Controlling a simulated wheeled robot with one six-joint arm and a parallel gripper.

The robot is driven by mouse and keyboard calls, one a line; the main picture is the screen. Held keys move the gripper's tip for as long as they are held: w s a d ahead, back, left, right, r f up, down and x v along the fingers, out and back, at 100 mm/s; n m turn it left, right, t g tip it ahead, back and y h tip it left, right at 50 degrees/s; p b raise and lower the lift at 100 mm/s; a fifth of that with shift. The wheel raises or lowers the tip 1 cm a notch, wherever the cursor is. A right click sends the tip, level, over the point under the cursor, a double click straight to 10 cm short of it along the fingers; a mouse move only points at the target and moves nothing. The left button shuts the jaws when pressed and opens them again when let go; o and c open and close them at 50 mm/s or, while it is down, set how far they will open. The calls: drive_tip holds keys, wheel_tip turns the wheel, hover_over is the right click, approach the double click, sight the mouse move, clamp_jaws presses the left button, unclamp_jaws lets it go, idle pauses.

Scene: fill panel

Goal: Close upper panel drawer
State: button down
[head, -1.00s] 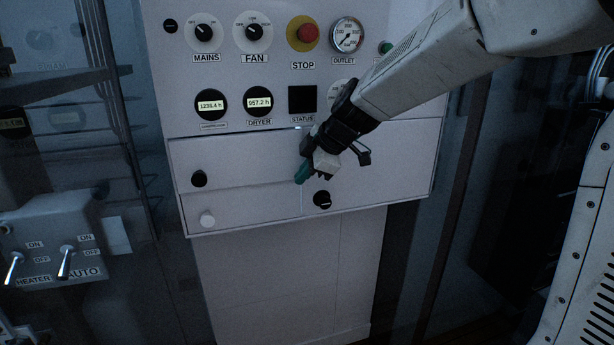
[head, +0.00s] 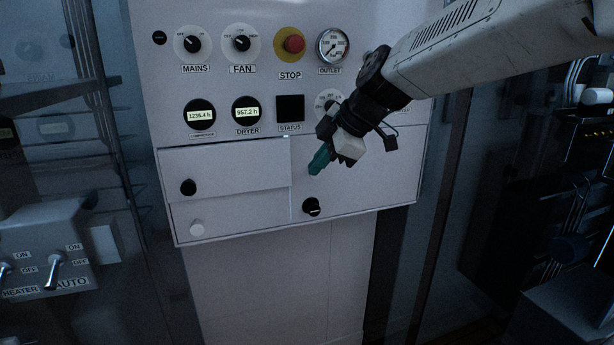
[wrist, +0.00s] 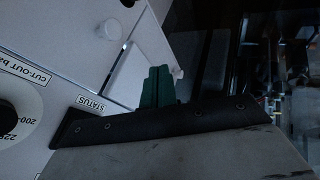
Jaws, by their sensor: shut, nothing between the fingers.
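The upper drawer (head: 235,168) is a pale front with a black knob (head: 188,187) at its left, on the lower left of the white panel. It looks nearly level with the panel face; I cannot tell whether a small gap is left. The lower drawer (head: 250,211), with a white knob (head: 197,230), is directly below. My gripper (head: 317,163) is shut and empty, its teal fingertips to the right of the upper drawer, in front of the right-hand front. The fingers also show in the wrist view (wrist: 158,87), with pale panel fronts beyond them.
The right-hand front (head: 375,165) has a black knob (head: 312,207) at its lower left. Dials, displays and a red stop button (head: 294,44) sit above. A switch box (head: 50,255) stands at left. The space before the drawers is clear.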

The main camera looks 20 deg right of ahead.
sight(278, 177)
drive_tip(key=w+a+f, duration=0.6)
drive_tip(key=f, duration=0.1)
drive_tip(key=shift+w, duration=0.15)
drive_tip(key=shift+w+r, duration=0.15)
drive_tip(key=shift+w, duration=0.65)
drive_tip(key=w, duration=0.2)
drive_tip(key=shift+w, duration=0.3)
drive_tip(key=shift+r, duration=0.1)
